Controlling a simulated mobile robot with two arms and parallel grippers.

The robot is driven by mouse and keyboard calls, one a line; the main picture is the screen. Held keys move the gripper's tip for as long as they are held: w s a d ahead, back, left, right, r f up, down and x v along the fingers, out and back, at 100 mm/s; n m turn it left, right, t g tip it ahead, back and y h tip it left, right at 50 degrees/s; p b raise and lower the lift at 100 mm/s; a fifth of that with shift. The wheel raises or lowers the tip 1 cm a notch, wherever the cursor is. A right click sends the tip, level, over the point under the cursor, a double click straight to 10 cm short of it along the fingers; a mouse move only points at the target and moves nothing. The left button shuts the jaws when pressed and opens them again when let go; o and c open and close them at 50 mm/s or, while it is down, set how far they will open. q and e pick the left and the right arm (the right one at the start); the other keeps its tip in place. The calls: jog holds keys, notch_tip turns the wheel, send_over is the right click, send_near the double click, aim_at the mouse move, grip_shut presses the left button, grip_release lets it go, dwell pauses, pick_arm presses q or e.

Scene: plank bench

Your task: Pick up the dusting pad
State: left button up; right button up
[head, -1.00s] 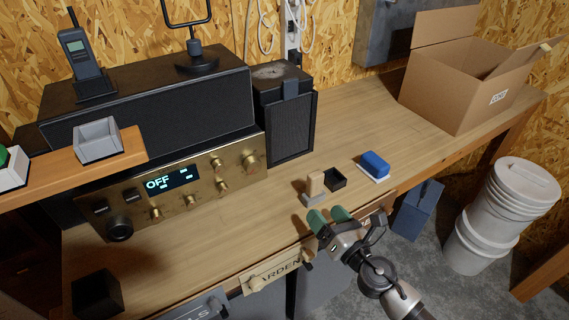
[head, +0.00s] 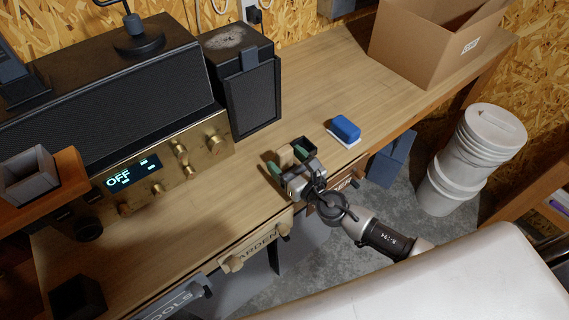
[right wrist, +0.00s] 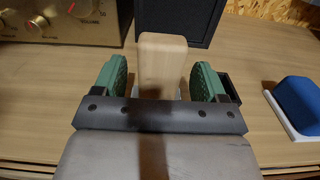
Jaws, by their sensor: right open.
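A pale wooden upright handle (head: 286,158) on a light grey base stands near the front edge of the bench; it looks like the dusting pad. In the right wrist view the wooden handle (right wrist: 162,62) shows centred between the fingers, and its base is mostly hidden. My right gripper (head: 288,164) is open, its green fingertips at either side of the handle, with gaps on both sides in the right wrist view. How far the fingers reach around it is hard to tell. My left gripper is not in view.
A small black open box (head: 305,145) stands just right of the handle. A blue block on a white base (head: 345,128) lies farther right. A black speaker (head: 247,90) and a brass-fronted unit (head: 163,170) stand behind and left. A cardboard box (head: 425,50) is at the back right.

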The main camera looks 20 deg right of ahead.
jog(key=shift+x, duration=1.45)
jog(key=shift+s, duration=0.1)
jog(key=c, duration=1)
